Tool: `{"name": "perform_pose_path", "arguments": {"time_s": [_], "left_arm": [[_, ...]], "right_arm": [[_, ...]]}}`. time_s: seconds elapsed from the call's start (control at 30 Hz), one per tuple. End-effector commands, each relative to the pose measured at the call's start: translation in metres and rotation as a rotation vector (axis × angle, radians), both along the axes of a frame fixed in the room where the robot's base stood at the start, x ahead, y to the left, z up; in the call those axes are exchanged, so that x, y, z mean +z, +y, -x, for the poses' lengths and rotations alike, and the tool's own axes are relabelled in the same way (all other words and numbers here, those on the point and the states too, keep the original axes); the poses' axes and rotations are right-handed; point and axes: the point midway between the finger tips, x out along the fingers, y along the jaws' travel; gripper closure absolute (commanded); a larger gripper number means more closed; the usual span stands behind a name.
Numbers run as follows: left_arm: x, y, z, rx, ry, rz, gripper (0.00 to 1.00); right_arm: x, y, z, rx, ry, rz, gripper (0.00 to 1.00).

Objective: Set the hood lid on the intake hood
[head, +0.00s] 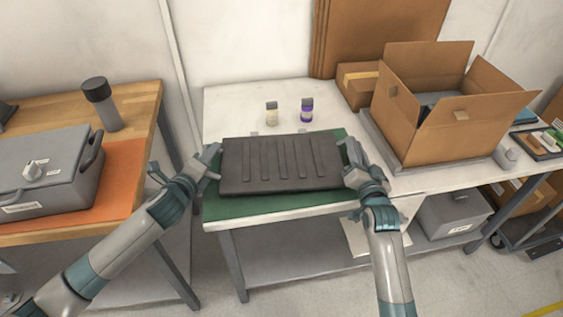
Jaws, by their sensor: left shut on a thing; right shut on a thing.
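The dark grey ribbed panel, which looks like the hood lid (282,182), lies flat over the green mat (268,206) on the white table. My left gripper (213,163) is shut on its left edge. My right gripper (350,165) is shut on its right edge. I cannot make out the intake hood as a separate thing; the lid may hide it. Whether the lid touches what is under it, I cannot tell.
An open cardboard box (440,140) stands at the right. On a wooden table at the left are a grey case (45,175) and a dark cylinder (101,104).

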Motion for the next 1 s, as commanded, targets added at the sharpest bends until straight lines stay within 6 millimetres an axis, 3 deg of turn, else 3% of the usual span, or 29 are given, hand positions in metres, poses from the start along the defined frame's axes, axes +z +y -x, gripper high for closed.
{"name": "perform_pose_path", "arguments": {"time_s": [0.23,1.0], "left_arm": [[0.003,0.004,0.0,0.007,0.003,-0.002,1.0],[0.052,0.006,-0.003,0.012,-0.004,-0.003,1.0]], "right_arm": [[0.0,-0.007,0.001,-0.009,0.01,0.01,1.0],[0.047,-0.006,0.0,-0.008,0.005,0.008,1.0]]}}
